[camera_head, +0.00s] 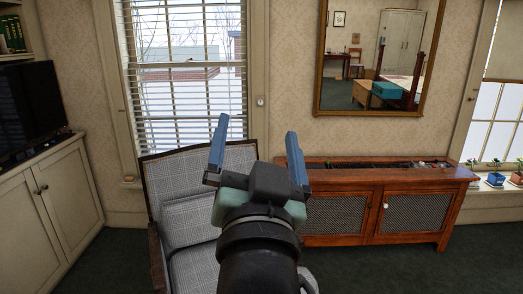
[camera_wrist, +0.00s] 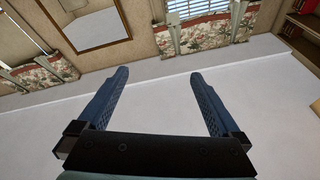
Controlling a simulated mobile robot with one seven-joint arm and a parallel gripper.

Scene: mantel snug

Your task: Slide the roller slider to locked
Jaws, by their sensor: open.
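My gripper (camera_head: 257,128) is open and empty, with its two blue fingers spread and pointing up in the head view. It also shows open in the wrist view (camera_wrist: 165,73), with nothing between the fingers. A small pale fitting (camera_head: 260,100) sits on the right side of the window frame, just above the gap between the fingertips in the picture. It may be the roller slider, but it is too small to tell, and its position cannot be read. I see no contact between the gripper and this fitting.
A grey checked armchair (camera_head: 188,222) stands before the window with blinds (camera_head: 187,75), partly behind my gripper. A wooden cabinet (camera_head: 385,175) stands right, under a mirror (camera_head: 345,60). A white cupboard (camera_head: 60,205) with a television (camera_head: 32,98) is left. Carpet (camera_head: 375,268) shows clear at front right.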

